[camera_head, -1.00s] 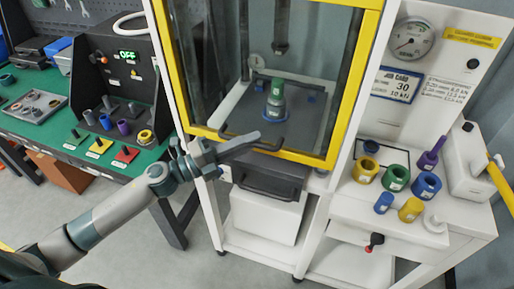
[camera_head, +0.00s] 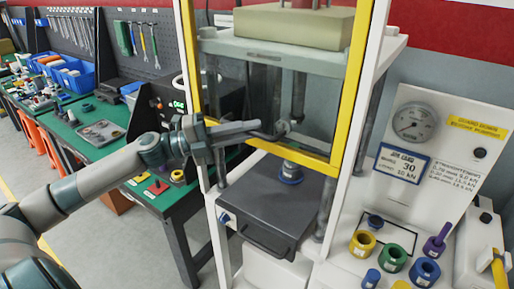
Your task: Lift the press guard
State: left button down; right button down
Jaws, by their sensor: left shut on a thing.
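The press guard, a clear panel in a yellow frame (camera_head: 288,154), is raised on the white press, with an open gap between its bottom bar and the dark press bed (camera_head: 268,212). My left gripper (camera_head: 262,130) is at the guard's lower left, shut on its dark handle, most of which the fingers hide. A grey part with a blue ring (camera_head: 290,174) stands on the bed under the guard. Its top is seen partly behind the yellow bar. My right gripper is out of view.
A gauge panel (camera_head: 415,122) stands on the right, above a shelf with coloured rings (camera_head: 392,257) and a yellow lever (camera_head: 499,268). A green workbench (camera_head: 160,193) with tools is on the left. A dark drawer-like handle (camera_head: 268,243) sticks out at the bed's front.

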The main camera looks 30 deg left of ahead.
pick_arm(q)
notch_tip(320, 180, up, 3)
jog(key=shift+r+p, duration=0.1)
jog(key=shift+p, duration=0.35)
jog(key=shift+r, duration=0.5)
jog(key=c, duration=1.8)
grip_release()
jog(key=shift+o, duration=0.2)
jog(key=shift+s+a+f, duration=0.1)
jog(key=shift+a, duration=0.05)
jog(key=b+v, duration=0.5)
jog(key=v, duration=1.2)
jog(key=shift+b, duration=0.4)
